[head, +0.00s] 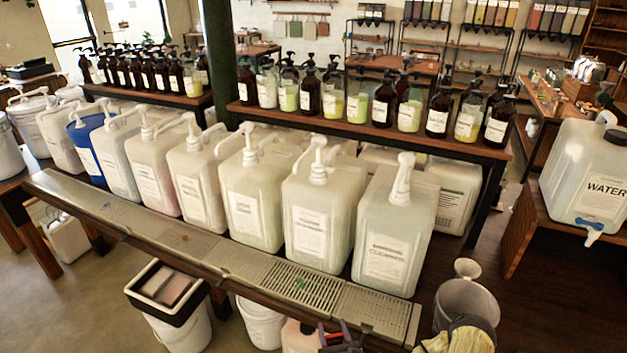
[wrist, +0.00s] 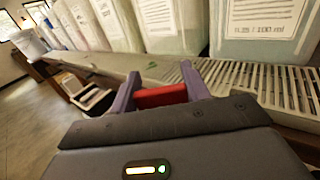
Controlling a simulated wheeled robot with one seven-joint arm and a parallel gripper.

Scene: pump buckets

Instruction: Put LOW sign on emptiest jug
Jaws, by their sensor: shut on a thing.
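My gripper (wrist: 161,84) is shut on a flat red piece, which looks like the LOW sign (wrist: 161,97); no lettering on it can be read. In the head view my gripper (head: 342,337) shows at the bottom edge, in front of and below the drip tray (head: 378,312). Several translucent white pump jugs stand in a row behind the tray, among them the "cleanser" jug (head: 393,225), the jug left of it (head: 320,215) and a greenish one (head: 255,200). A pinkish jug (head: 150,175) stands further left. Their liquid levels are hard to make out.
A shelf (head: 370,130) with brown and clear pump bottles runs behind the jugs. A WATER container (head: 588,180) stands on a bench at right. A metal bucket (head: 466,305) and a tan cloth (head: 465,337) are at lower right. White buckets (head: 180,328) stand under the table.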

